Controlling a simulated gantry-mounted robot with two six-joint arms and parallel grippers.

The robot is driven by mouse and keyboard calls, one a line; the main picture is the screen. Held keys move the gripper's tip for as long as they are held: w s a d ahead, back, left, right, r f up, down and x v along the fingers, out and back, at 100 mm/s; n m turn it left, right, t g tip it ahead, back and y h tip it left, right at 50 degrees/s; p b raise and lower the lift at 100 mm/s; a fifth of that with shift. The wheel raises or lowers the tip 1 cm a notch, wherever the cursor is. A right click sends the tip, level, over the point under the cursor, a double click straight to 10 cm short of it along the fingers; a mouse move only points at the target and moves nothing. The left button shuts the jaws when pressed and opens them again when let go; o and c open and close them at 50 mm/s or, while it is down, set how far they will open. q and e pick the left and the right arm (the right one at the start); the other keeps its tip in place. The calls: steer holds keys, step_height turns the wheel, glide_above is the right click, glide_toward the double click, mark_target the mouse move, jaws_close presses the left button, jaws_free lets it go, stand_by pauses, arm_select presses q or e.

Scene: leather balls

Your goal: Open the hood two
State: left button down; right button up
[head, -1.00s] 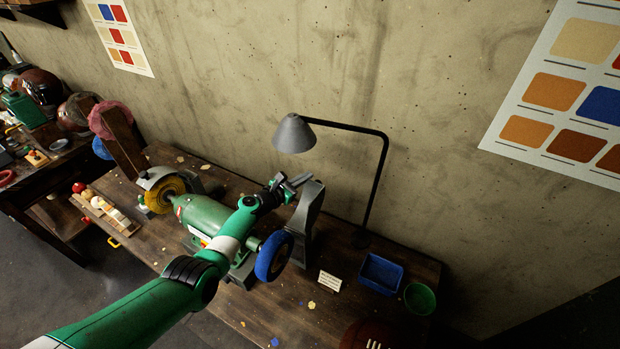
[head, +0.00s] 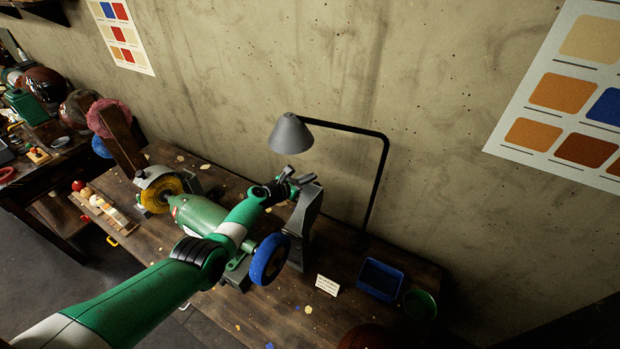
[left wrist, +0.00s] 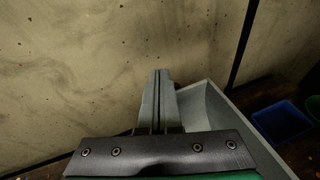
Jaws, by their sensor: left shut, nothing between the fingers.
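A bench grinder (head: 205,216) with a green body stands on the wooden workbench (head: 265,308). It has a yellow wheel (head: 160,190) at the left and a blue wheel (head: 269,259) at the right. A tall grey hood (head: 305,222) stands upright beside and behind the blue wheel. A lighter hood (head: 152,174) sits over the yellow wheel. My left gripper (head: 295,178) is shut and empty at the top of the grey hood. In the left wrist view its fingers (left wrist: 160,95) are together, just left of the hood (left wrist: 222,115); contact cannot be told. My right gripper is not in view.
A grey lamp (head: 290,135) on a black bent pole rises behind the hood. A small white card (head: 327,285), a blue tray (head: 381,279) and a green bowl (head: 420,303) are to the right. A concrete wall (head: 240,80) closes the back.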

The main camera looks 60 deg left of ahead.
arm_select(q)
steer(key=p+v, duration=0.9)
steer(key=v, duration=0.2)
steer(key=shift+s, duration=0.3)
steer(key=shift+d+r, duration=0.1)
